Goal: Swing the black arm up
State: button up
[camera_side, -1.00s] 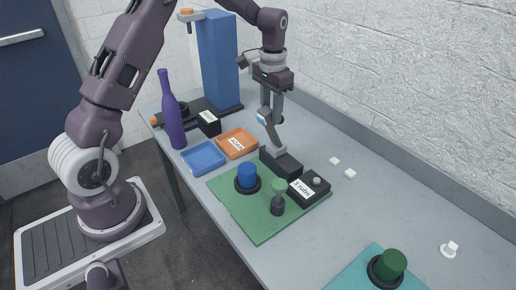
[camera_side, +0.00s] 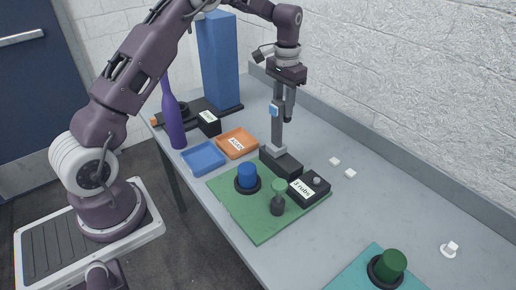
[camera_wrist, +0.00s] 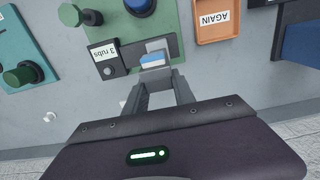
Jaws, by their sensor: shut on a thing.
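The arm to swing (camera_side: 277,136) looks dark grey to black and stands nearly upright on a dark block (camera_side: 287,166) at the back edge of the green mat. My gripper (camera_side: 280,110) comes from above and is shut on the upper part of the arm. The fingers partly hide the contact. In the wrist view my gripper (camera_wrist: 158,82) has its two fingers on either side of this upper end.
The green mat (camera_side: 243,218) also holds a blue knob (camera_side: 247,174), a green knob (camera_side: 278,187) and a "3 rubs" box (camera_side: 308,188). Blue (camera_side: 203,158) and orange (camera_side: 237,143) trays, a purple bottle (camera_side: 173,118) and a blue column (camera_side: 218,65) stand left.

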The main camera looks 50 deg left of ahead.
jog(key=shift+w, duration=0.1)
jog(key=shift+w+f, duration=0.25)
jog(key=shift+w, duration=0.9)
jog(key=o, duration=2)
notch_tip(320, 180, up, 6)
jog(key=shift+r, duration=0.5)
